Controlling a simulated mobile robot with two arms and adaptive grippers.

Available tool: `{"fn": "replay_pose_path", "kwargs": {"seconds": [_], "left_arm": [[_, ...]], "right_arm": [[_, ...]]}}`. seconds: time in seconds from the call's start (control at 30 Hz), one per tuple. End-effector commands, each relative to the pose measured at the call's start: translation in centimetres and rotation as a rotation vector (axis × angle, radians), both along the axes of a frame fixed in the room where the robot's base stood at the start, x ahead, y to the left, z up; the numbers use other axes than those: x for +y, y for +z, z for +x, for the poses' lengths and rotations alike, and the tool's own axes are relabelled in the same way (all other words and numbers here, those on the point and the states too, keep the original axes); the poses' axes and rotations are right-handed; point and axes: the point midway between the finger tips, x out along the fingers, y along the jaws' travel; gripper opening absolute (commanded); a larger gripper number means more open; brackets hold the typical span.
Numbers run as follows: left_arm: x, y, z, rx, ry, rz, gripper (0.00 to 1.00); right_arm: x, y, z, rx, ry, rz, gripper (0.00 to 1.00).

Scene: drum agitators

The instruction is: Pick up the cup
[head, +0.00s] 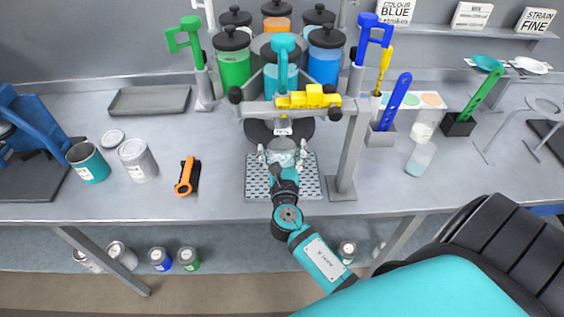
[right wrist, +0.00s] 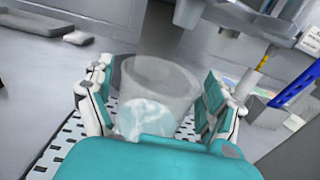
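The cup (head: 284,146) is clear, with pale bluish-white contents low inside. It stands upright on the perforated metal tray (head: 257,184) under the dispenser (head: 283,128). My right gripper (head: 282,156) reaches in from the front, with one finger on each side of the cup. In the right wrist view the cup (right wrist: 158,92) sits between the fingers (right wrist: 158,100). The fingers are spread, and a narrow gap shows, clearest at the lower right of the cup. My palm hides the cup's bottom. My left gripper is not in view.
The dispenser's metal post (head: 350,150) stands close on the right. Paint cans (head: 138,160) and an orange tool (head: 187,177) lie to the left. Another clear cup (head: 420,160) stands to the right. The bench's front edge is clear near my arm.

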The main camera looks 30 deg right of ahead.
Motion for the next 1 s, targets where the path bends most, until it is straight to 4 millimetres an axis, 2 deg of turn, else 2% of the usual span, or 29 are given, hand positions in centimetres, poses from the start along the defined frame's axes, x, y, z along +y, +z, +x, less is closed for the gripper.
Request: {"fn": "replay_pose_path", "kwargs": {"seconds": [0.07,0.5,0.57,1.0], "left_arm": [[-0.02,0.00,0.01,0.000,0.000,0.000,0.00],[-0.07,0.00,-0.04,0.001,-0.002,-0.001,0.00],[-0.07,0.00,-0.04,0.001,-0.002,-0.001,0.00],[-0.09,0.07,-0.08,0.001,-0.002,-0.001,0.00]], "right_arm": [[0.02,0.00,-0.01,0.000,0.000,0.000,0.74],[0.04,-0.02,-0.03,0.001,0.000,0.001,0.17],[0.04,0.06,-0.01,-0.001,0.000,-0.001,0.10],[0.03,0.51,-0.01,-0.002,0.000,0.000,0.10]]}}
